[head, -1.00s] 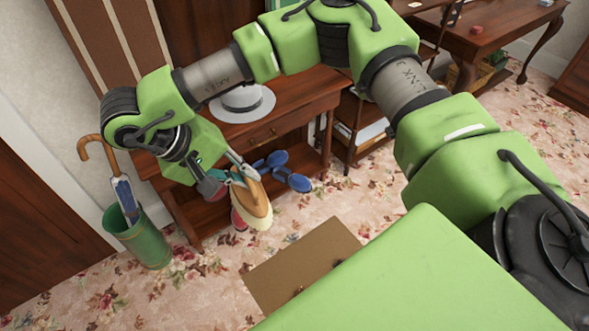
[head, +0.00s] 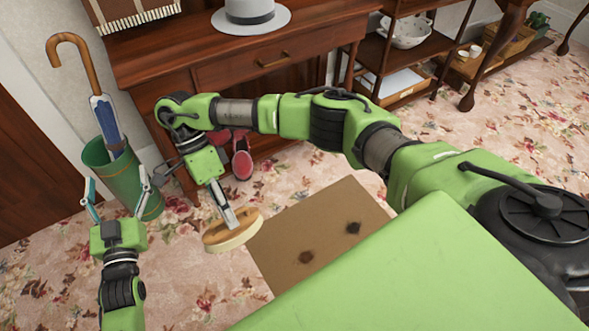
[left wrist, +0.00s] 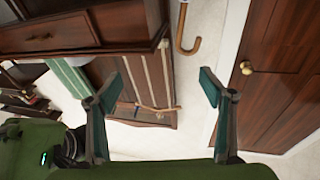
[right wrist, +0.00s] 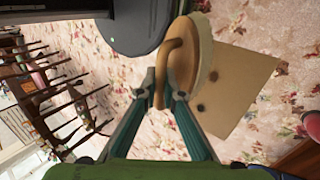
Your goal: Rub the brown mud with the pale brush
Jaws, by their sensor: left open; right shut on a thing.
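A tan mat (head: 335,212) lies on the floor. The brown mud (head: 306,257) is a small patch near its front; a darker, blackish patch (head: 353,228) lies farther back. My right gripper (head: 226,214) is shut on the handle of the pale brush (head: 234,238), held beside the mat's left edge with its pale bristles downward. My left gripper (head: 116,186) is open and empty, left of the brush.
A green umbrella stand (head: 122,182) with a wooden-handled umbrella (head: 75,65) stands behind my left gripper. Floral carpet is free around the mat's left side.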

